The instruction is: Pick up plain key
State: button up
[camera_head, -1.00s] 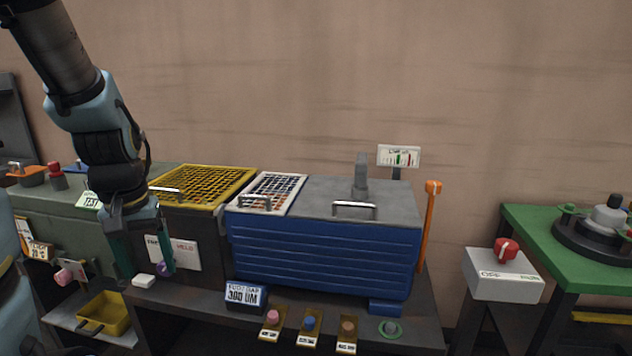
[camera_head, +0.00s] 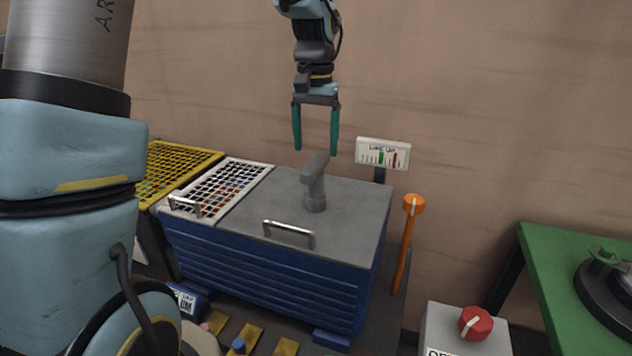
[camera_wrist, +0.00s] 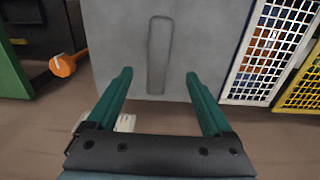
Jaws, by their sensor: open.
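The plain key (camera_head: 315,186) is a plain grey T-shaped piece standing upright on the grey lid of the blue cabinet (camera_head: 270,270). My gripper (camera_head: 315,151) hangs open and empty, fingers down, with its tips just above the key's crossbar in the head view. In the wrist view the key's long rounded bar (camera_wrist: 160,55) shows from above, ahead of and between the open green fingers (camera_wrist: 158,73). The fingers do not appear to touch it. The gap in height is hard to tell.
An orange-headed key (camera_head: 413,204) stands right of the cabinet. A small gauge sign (camera_head: 383,153) stands behind the lid. The lid has a metal handle (camera_head: 289,235). White (camera_head: 225,190) and yellow (camera_head: 175,170) grilles lie left. A box with a red knob (camera_head: 475,323) stands front right.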

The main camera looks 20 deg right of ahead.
aim_at(316, 160)
jog(key=shift+s+a+f+p, duration=0.15)
jog(key=shift+f+p, duration=0.2)
jog(key=shift+f, duration=0.55)
jog(key=shift+s+d+f+p, duration=0.15)
jog(key=shift+f+p, duration=0.2)
jog(key=shift+f, duration=0.6)
jog(key=shift+s+a+f+p, duration=0.15)
jog(key=shift+f+p, duration=0.2)
jog(key=shift+f, duration=0.55)
jog(key=shift+c, duration=0.2)
grip_shut()
